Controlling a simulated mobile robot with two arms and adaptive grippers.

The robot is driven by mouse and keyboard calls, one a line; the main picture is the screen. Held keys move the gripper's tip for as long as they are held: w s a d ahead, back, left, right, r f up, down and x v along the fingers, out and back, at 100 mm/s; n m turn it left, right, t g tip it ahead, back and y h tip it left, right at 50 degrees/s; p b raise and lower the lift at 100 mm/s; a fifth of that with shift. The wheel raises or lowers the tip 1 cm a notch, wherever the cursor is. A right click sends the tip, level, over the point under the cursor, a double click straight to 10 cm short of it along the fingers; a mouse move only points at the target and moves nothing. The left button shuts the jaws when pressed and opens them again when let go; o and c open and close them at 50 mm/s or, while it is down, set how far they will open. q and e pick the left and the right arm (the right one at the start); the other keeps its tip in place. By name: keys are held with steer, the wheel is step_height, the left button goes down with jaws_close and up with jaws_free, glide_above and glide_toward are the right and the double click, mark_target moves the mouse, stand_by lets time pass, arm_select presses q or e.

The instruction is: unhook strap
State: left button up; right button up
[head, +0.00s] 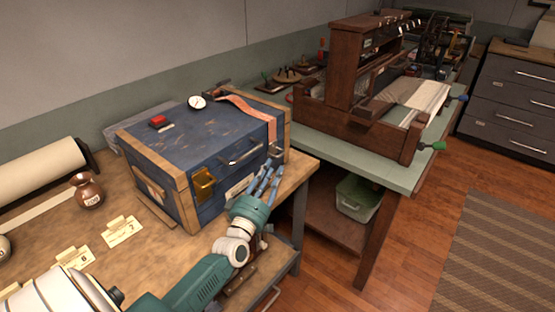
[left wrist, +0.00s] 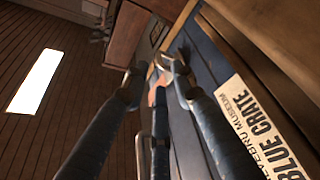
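A blue crate (head: 205,150) with wooden edges and a brass latch (head: 203,184) stands on the workbench. A pinkish strap (head: 245,108) runs over the right of its lid and down the front near the right corner. My left gripper (head: 268,178) is at the crate's front right, just below the strap's lower end. In the left wrist view, its blue fingers (left wrist: 152,78) are spread, with the strap's pink end (left wrist: 157,92) and a metal fitting (left wrist: 165,66) showing between or beyond the tips. I cannot tell whether they touch. My right gripper is out of view.
A white dial (head: 197,102) and a red-topped item (head: 158,121) sit on the lid. A copper jug (head: 86,190) and number cards (head: 121,231) stand left on the bench. A green table (head: 358,159) with a wooden loom is close on the right.

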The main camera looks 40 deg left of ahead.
mark_target(278, 141)
arm_select(q)
steer(key=x, duration=0.5)
steer(key=shift+w, duration=0.3)
jaws_close()
